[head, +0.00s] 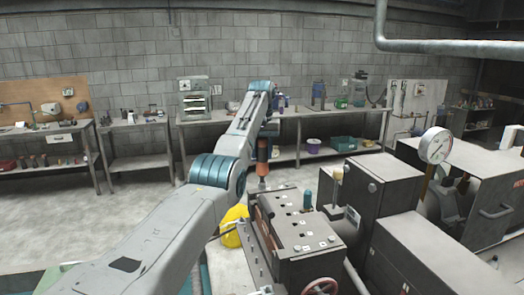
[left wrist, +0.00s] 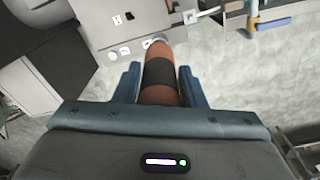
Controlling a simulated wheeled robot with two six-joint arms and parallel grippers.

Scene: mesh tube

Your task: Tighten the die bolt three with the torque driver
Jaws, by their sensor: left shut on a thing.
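My left gripper (left wrist: 160,85) is shut on the torque driver (left wrist: 160,70), which has an orange-brown grip with a black band. In the head view the driver (head: 262,158) hangs upright below my left wrist, just behind the dark die block (head: 300,240). The block's top has several small holes and light labels, and one teal-topped piece (head: 307,199) stands at its far edge. In the left wrist view the driver's far end reaches over the pale labelled plate (left wrist: 125,25); I cannot tell whether it touches. Which bolt is bolt three is not clear. My right gripper is not in view.
Workbenches (head: 280,112) line the back wall; the floor between is clear.

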